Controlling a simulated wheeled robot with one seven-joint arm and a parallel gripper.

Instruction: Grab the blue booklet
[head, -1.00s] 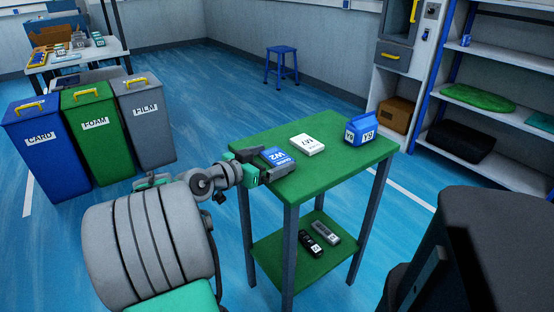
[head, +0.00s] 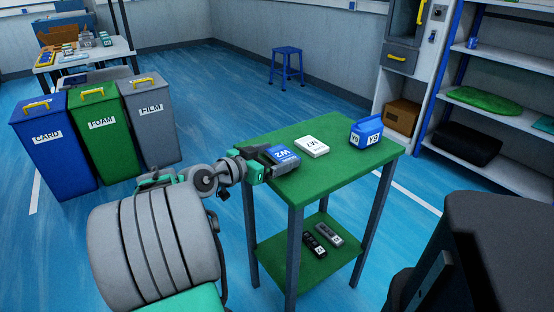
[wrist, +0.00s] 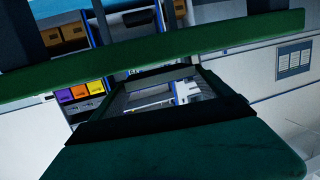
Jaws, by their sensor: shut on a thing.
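The blue booklet (head: 284,154), with a white "W2" label, is at the left end of the green table (head: 340,172). My gripper (head: 268,166) reaches it from the left and is shut on its near left edge. The fingers partly hide that edge. I cannot tell whether the booklet is clear of the tabletop. In the wrist view, my dark gripper fingers (wrist: 160,98) frame the middle, and the booklet cannot be made out there.
A white "M7" box (head: 312,147) and a blue "Y9" carton (head: 366,131) stand right of the booklet. Two small devices (head: 322,238) lie on the lower shelf. Three bins (head: 100,130) stand left. A blue stool (head: 287,66) is behind. Shelves (head: 500,110) stand right.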

